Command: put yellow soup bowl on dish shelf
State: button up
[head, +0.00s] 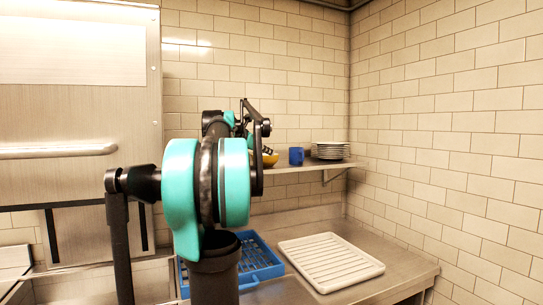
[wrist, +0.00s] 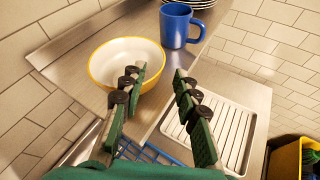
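The yellow soup bowl (wrist: 112,55), white inside with a yellow rim, stands upright on the metal dish shelf (wrist: 60,50) in the wrist view. In the head view the bowl (head: 270,159) shows as a yellow piece on the wall shelf (head: 318,165), mostly hidden by my arm. My gripper (wrist: 160,73) is open, with nothing between its fingers. Its left finger overlaps the bowl's near right rim in the wrist view; I cannot tell if they touch. In the head view the gripper is largely hidden behind my arm.
A blue mug (head: 296,156) stands right of the bowl, with a stack of white plates (head: 330,150) beyond it. Below are a white ribbed drainboard (head: 332,262) and a blue rack (head: 262,262). Tiled walls close off the back and right.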

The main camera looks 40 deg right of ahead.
jog(key=shift+v, duration=2.25)
